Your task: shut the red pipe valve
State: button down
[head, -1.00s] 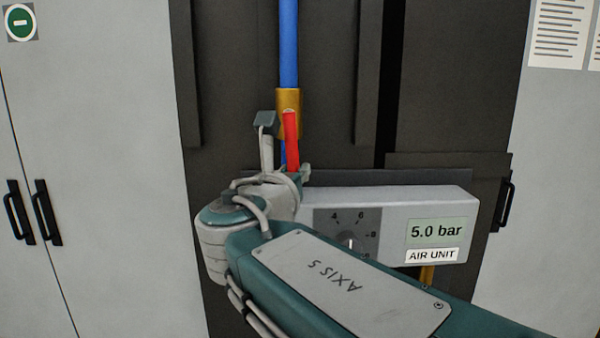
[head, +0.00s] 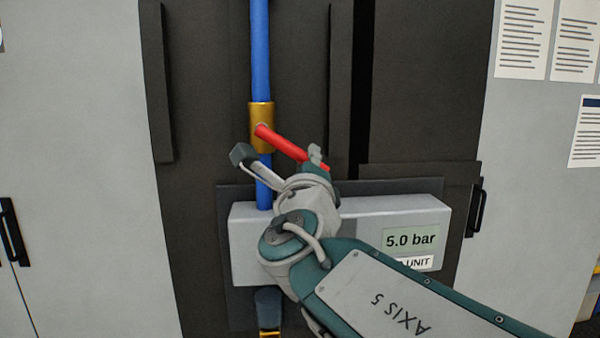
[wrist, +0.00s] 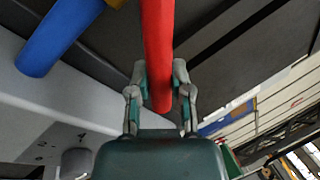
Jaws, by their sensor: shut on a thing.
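The red valve lever (head: 288,146) runs from its pivot on the brass valve body (head: 268,112) down and to the right, slanted across the blue pipe (head: 261,50), neither in line with it nor square to it. My gripper (head: 318,158) is at the lever's lower right end. In the wrist view, the fingers of my gripper (wrist: 159,78) lie on both sides of the red lever (wrist: 158,45), shut on it near its free end. The blue pipe (wrist: 57,38) shows at upper left there. In the head view, my wrist hides part of the lower pipe.
The grey air unit (head: 250,215), its display (head: 411,239) reading 5.0 bar, stands just below and behind my arm. A dark panel (head: 205,60) backs the pipe. Grey cabinet doors with black handles (head: 14,232) flank it. Paper sheets (head: 524,38) hang at upper right.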

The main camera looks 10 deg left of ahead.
jog(key=r+n+y, duration=0.1)
jog(key=n, duration=0.1)
jog(key=d+r+n+y, duration=0.1)
jog(key=n, duration=0.1)
jog(key=shift+w+r+n, duration=0.1)
jog(key=shift+r+n, duration=0.1)
jog(key=shift+n, duration=0.1)
jog(key=shift+d+r+n+y, duration=0.1)
jog(key=shift+r+n+y, duration=0.4)
jog(key=shift+n, duration=0.5)
jog(key=shift+d+r+n+y, duration=0.1)
jog(key=shift+r+n+y, duration=0.4)
jog(key=shift+n, duration=0.5)
jog(key=shift+a, duration=0.1)
jog(key=c, duration=0.5)
grip_release()
jog(key=shift+c, duration=0.2)
jog(key=shift+a, duration=0.15)
